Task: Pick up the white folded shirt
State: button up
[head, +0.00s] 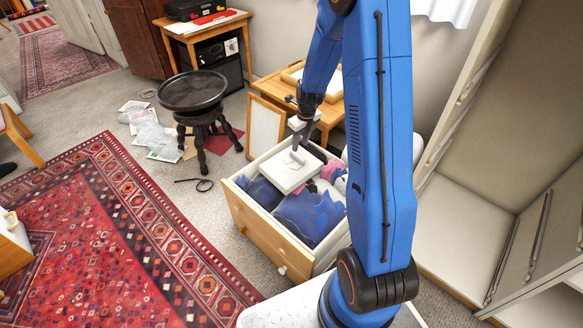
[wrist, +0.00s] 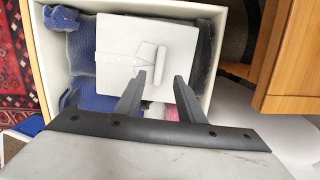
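The white folded shirt (head: 288,171) is a flat square bundle. It lies on top of blue clothes inside an open wooden drawer (head: 259,236) in the head view. In the wrist view the shirt (wrist: 122,50) shows its button strip and a folded sleeve or collar piece. My gripper (wrist: 159,80) is open, its two dark fingers apart and pointing at the shirt's lower right part. In the head view my gripper (head: 297,139) is above the shirt's back edge. I cannot tell whether the fingertips touch the cloth.
Blue and pink clothes (head: 308,213) fill the drawer around the shirt. A round dark stool (head: 193,91), scattered papers (head: 150,131) and a leaning framed panel (head: 264,127) stand behind it. A tall open cabinet (head: 470,215) is on the right. The red rug (head: 110,230) at left is mostly clear.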

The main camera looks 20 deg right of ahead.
aim_at(298, 155)
jog(key=shift+w+a+f, duration=0.1)
jog(key=shift+w+f, duration=0.1)
jog(key=shift+f, duration=1)
jog(key=shift+w+a+f, duration=0.1)
jog(key=shift+w+f, duration=0.1)
jog(key=shift+f, duration=1.05)
jog(key=shift+w+a+f, duration=0.1)
jog(key=shift+w+f, duration=0.1)
jog(key=shift+f, duration=1)
jog(key=shift+f, duration=0.25)
grip_shut()
